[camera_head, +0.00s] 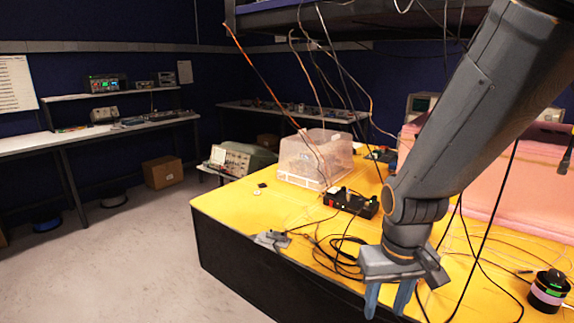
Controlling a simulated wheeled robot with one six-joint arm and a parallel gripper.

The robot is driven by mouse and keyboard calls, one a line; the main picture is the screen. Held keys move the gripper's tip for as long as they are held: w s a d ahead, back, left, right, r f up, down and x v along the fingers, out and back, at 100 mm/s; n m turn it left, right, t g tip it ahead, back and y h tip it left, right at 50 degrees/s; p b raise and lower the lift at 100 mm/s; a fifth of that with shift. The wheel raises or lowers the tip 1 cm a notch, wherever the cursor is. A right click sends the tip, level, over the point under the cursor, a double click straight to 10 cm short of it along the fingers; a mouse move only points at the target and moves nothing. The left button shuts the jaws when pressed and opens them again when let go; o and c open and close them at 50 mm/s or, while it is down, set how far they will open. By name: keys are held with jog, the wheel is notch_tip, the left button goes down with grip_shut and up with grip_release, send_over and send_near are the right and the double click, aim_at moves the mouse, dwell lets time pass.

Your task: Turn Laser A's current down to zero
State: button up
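I cannot tell which device is Laser A, and no label is readable. An instrument with a lit green display (107,83) stands on the shelf of the left bench, far from my arm. A beige box with knobs (231,158) stands behind the yellow table's left side. A black box with small parts on top (351,202) sits on the yellow table. My gripper (387,303) hangs over the table's front edge, pointing down. Its two blue-grey fingers are apart, and nothing shows between them. No current knob can be made out.
The yellow table (228,205) carries a clear plastic bin (312,157), loose cables, a pink foam enclosure (488,190) and a black round device (549,290) at right. Cables hang from the overhead shelf (300,22). A cardboard box (162,172) lies by the left bench.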

jog(key=shift+s+f+m, duration=0.4)
jog(key=shift+s+f, duration=0.1)
jog(key=shift+s, duration=0.25)
dwell(0.9)
